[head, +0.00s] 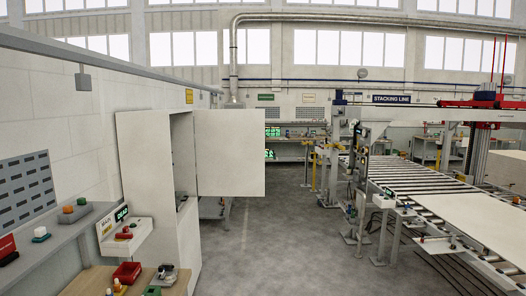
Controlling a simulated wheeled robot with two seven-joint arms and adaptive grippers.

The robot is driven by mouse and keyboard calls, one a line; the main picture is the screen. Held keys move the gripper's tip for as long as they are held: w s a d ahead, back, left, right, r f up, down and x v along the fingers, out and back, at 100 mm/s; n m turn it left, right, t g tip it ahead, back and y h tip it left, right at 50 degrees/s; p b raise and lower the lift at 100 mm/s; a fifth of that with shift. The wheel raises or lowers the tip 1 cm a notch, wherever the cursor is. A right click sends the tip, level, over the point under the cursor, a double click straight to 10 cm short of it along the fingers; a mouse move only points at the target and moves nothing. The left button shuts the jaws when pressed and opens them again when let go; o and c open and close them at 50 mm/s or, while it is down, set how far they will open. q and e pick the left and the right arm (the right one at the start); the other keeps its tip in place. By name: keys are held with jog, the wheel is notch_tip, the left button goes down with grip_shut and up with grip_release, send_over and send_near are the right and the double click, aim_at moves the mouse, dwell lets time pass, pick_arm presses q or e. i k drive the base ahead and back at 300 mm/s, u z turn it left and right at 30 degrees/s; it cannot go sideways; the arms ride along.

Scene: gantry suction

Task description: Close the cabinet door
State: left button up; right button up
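A tall white cabinet (147,170) stands at the left, beyond the workbench. Its door (231,152) is wide open and swung out to the right, showing a broad flat face. The hinge side is along the cabinet's right front edge. A narrow dark opening with some small items shows beside the door, but most of the inside is hidden. No handle can be made out on the door. Neither of my grippers is in view.
A workbench (75,286) with a red bin (126,273) and small boxes is at the lower left. A roller conveyor (425,185) with a white panel (478,219) runs along the right. Clear grey floor (285,235) lies between cabinet and conveyor.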

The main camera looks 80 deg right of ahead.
aim_at(230, 144)
jog(key=z, duration=2.85)
jog(key=i, duration=9.35)
jog(key=u, duration=2.25)
